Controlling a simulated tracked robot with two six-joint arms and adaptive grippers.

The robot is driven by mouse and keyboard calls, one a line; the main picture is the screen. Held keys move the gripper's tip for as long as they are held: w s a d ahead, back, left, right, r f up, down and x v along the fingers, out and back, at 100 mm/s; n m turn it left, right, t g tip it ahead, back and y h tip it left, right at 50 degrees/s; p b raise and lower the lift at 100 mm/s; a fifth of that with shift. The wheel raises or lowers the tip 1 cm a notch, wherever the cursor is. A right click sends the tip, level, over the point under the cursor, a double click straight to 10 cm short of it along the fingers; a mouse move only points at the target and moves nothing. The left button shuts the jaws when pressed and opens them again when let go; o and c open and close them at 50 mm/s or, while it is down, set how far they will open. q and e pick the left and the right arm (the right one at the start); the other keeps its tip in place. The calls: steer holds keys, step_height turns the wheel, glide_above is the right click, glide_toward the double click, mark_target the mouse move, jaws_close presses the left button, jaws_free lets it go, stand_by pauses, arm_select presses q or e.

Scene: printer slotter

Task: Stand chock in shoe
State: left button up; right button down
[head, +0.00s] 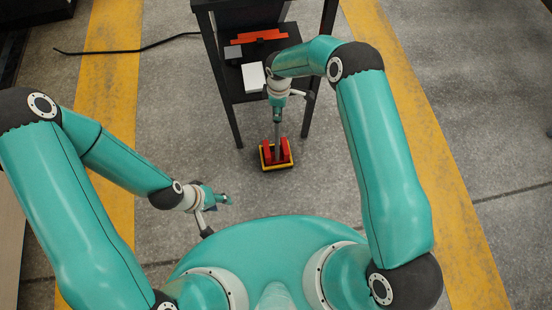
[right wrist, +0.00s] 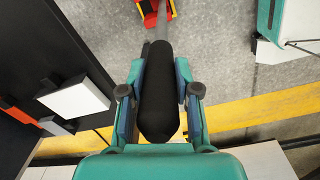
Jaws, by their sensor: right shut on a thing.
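My right gripper (right wrist: 159,90) is shut around the black handle (right wrist: 157,110) of a long tool, seemingly the chock, with a grey rod (head: 278,136). In the head view the rod points down to a small low holder (head: 264,165), seemingly the shoe, on the floor. The holder has a yellow rim and red upright pieces (head: 286,152). The rod's lower end is at or between the red pieces; I cannot tell whether it is seated. The right wrist view cuts off most of the holder. My left gripper (head: 226,199) is above the floor, lower left of the holder, apparently empty; its jaws are too small to judge.
A black stand (head: 228,95) is behind the holder, with a white box (head: 254,77), a grey block (head: 233,52) and an orange-red part (head: 262,37). Its front legs reach the floor near the holder. A black cable (head: 130,50) lies at left. Floor around the holder's front is clear.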

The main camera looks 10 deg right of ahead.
steer(key=shift+w+f+b, duration=0.2)
steer(key=shift+f+b, duration=0.1)
steer(key=shift+b, duration=0.15)
steer(key=c, duration=1)
jaws_free()
steer(key=shift+o, duration=1.3)
steer(key=shift+s+f, duration=0.1)
steer(key=shift+s, duration=0.05)
